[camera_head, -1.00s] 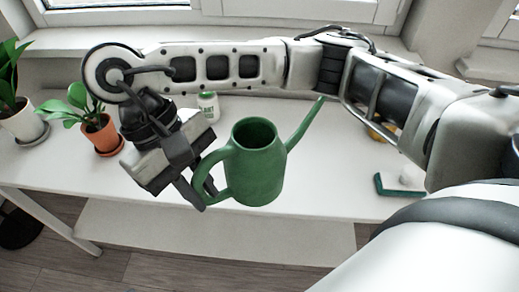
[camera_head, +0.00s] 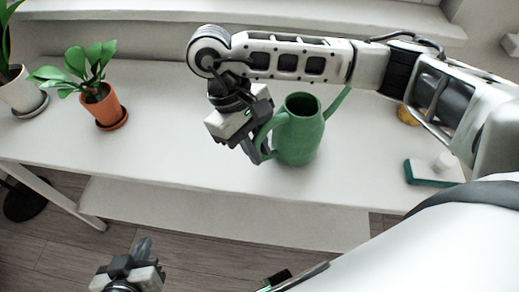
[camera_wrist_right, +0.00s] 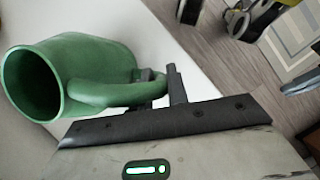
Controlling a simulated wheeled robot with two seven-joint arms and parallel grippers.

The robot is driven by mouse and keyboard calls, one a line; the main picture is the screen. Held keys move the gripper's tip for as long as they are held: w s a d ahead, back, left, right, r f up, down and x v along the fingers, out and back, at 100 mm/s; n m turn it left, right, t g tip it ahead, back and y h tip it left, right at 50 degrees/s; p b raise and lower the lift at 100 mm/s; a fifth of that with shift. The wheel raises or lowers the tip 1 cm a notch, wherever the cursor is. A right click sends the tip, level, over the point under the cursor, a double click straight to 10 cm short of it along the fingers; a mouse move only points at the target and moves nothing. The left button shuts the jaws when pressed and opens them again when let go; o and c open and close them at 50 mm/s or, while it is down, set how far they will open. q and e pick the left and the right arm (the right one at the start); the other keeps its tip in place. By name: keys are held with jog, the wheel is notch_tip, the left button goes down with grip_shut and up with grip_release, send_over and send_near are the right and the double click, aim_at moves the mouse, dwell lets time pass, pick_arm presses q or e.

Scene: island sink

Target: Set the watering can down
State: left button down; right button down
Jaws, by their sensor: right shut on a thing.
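The green watering can (camera_head: 300,135) is upright over the white table, its spout pointing up and right towards my right arm. It also shows in the right wrist view (camera_wrist_right: 95,55), with its dark round opening at the left. My right gripper (camera_head: 262,150) is shut on the can's handle, on its left side; the fingers also show at the handle in the wrist view (camera_wrist_right: 160,88). I cannot tell for sure whether the base touches the table. My left gripper (camera_head: 141,248) is low at the bottom left, away from the can; its jaw state is unclear.
A plant in an orange pot (camera_head: 104,106) and one in a white pot (camera_head: 22,92) stand at the table's left. The table (camera_head: 190,170) is clear left of the can.

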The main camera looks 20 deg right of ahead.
jog(key=shift+s+f, duration=0.1)
jog(key=shift+f, duration=0.35)
pick_arm(q)
jog(key=shift+d+r, duration=0.1)
jog(key=shift+r, duration=0.1)
jog(key=shift+f, duration=0.1)
pick_arm(e)
jog(key=shift+f+b, duration=0.25)
jog(key=shift+b, duration=0.15)
jog(key=c, duration=1.4)
grip_release()
jog(key=shift+r, duration=0.1)
jog(key=shift+c, duration=0.2)
jog(key=shift+o, duration=0.4)
pick_arm(q)
jog(key=shift+w, duration=0.1)
